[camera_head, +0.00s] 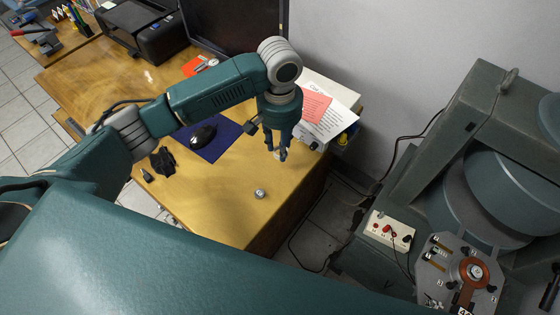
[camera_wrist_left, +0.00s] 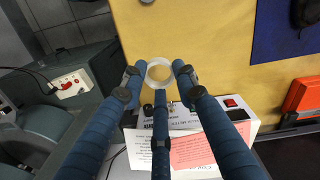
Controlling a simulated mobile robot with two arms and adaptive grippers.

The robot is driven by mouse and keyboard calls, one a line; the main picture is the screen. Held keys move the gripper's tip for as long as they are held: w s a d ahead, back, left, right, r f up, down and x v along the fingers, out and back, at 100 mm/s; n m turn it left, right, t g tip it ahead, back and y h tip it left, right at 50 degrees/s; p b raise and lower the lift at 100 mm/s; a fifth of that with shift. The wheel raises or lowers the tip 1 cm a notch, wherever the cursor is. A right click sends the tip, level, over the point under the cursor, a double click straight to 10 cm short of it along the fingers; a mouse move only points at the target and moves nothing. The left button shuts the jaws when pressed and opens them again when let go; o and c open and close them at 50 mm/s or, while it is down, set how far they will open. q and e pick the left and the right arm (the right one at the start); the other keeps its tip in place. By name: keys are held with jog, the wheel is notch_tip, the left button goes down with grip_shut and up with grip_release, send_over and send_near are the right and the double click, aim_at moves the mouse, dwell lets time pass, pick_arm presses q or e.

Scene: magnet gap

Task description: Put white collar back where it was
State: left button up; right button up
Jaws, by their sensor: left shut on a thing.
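My left gripper (camera_head: 279,155) hangs over the right part of the wooden desk, near the white box. In the left wrist view its three fingers (camera_wrist_left: 160,74) are shut on the white collar (camera_wrist_left: 160,61), a pale translucent ring held at the fingertips with its opening facing the camera. In the head view the collar is mostly hidden by the fingers. A small metal cylinder (camera_head: 260,194) stands alone on the desk in front of the gripper. My right gripper is not in view.
The big green magnet (camera_head: 482,110) stands at the right, with a grey plate (camera_head: 434,273) bearing a copper-coloured disc (camera_head: 467,292) at its foot. The desk's front is mostly clear.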

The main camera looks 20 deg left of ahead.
pick_arm(q)
notch_tip(320, 180, down, 4)
notch_tip(320, 180, down, 4)
jog(key=shift+f, duration=0.25)
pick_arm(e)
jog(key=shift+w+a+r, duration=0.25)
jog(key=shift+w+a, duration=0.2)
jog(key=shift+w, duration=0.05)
pick_arm(q)
jog(key=shift+f, duration=0.15)
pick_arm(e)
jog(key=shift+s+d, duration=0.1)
pick_arm(q)
jog(key=o, duration=1.1)
jog(key=shift+c, duration=0.2)
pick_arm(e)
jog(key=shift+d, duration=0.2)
pick_arm(q)
jog(key=shift+r, duration=0.25)
notch_tip(320, 180, up, 12)
jog(key=shift+b, duration=0.4)
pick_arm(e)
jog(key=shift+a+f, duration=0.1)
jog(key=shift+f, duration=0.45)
